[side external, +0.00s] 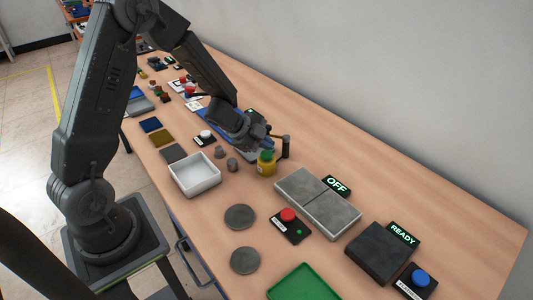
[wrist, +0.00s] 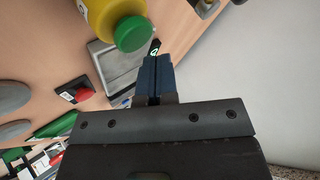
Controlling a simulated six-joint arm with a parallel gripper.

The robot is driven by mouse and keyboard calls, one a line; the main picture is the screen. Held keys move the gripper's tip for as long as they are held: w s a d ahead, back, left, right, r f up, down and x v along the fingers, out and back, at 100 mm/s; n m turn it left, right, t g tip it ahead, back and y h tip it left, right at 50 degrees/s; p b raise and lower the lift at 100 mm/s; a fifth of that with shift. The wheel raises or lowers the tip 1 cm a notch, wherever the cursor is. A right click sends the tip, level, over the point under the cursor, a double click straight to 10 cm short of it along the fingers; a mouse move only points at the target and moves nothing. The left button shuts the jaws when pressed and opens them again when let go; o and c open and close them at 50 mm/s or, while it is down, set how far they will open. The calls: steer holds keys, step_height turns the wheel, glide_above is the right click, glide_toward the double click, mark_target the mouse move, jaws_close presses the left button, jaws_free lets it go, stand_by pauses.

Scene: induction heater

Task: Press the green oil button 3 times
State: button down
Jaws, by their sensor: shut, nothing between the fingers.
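The yellow oil bottle (side external: 265,168) with its green cap-like button (side external: 266,156) stands upright on the wooden table, left of the grey plates. In the wrist view the bottle (wrist: 99,18) and its round green top (wrist: 132,33) show at the top, just left of my fingertips. My gripper (wrist: 154,62) is shut and empty, its blue fingers together. The fingertips appear apart from the green top in the wrist view. In the side view my gripper is just behind and left of the bottle; its fingertips are hard to make out there.
A dark upright cylinder (side external: 285,148) stands close behind the bottle. A white tray (side external: 195,188) and small grey pieces (side external: 232,165) lie to its left. Grey plates (side external: 335,214) with an OFF sign (side external: 337,185) and a red button (side external: 289,215) lie to the right.

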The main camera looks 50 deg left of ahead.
mark_target(266, 155)
steer(key=shift+f, duration=0.1)
stand_by(0.7)
steer(key=shift+f, duration=0.3)
steer(key=shift+f, duration=0.55)
stand_by(0.9)
steer(key=shift+r, duration=0.95)
steer(key=shift+r, duration=2.55)
stand_by(0.5)
